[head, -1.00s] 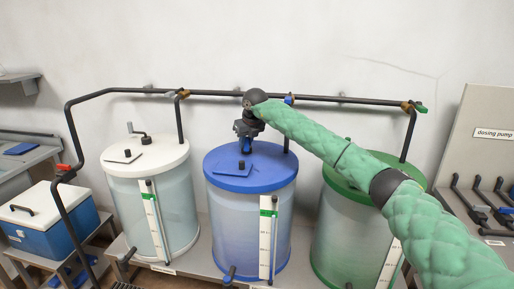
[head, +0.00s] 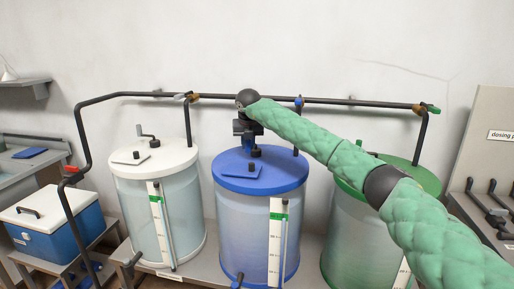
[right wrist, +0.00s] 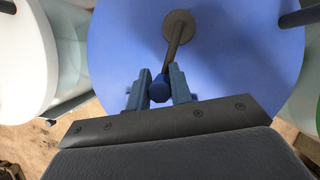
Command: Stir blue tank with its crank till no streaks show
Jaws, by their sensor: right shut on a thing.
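The blue tank (head: 258,235) stands in the middle of the row, with a blue lid (head: 285,176) on top. Its liquid looks uneven, paler in some parts and bluer in others; fine streaks are hard to tell. In the right wrist view the crank (right wrist: 177,45) runs from a round hub on the lid to a blue knob (right wrist: 159,92). My right gripper (head: 250,143) is above the lid toward its back left. In the right wrist view my right gripper (right wrist: 159,84) is shut on the knob, one finger on each side. My left gripper is out of view.
A white-lidded tank (head: 160,215) stands left and a green-lidded tank (head: 350,230) right, partly behind my arm. A black pipe (head: 350,101) with valves runs behind and above the lids. A blue cooler (head: 60,233) sits far left, a dosing pump panel (head: 500,110) far right.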

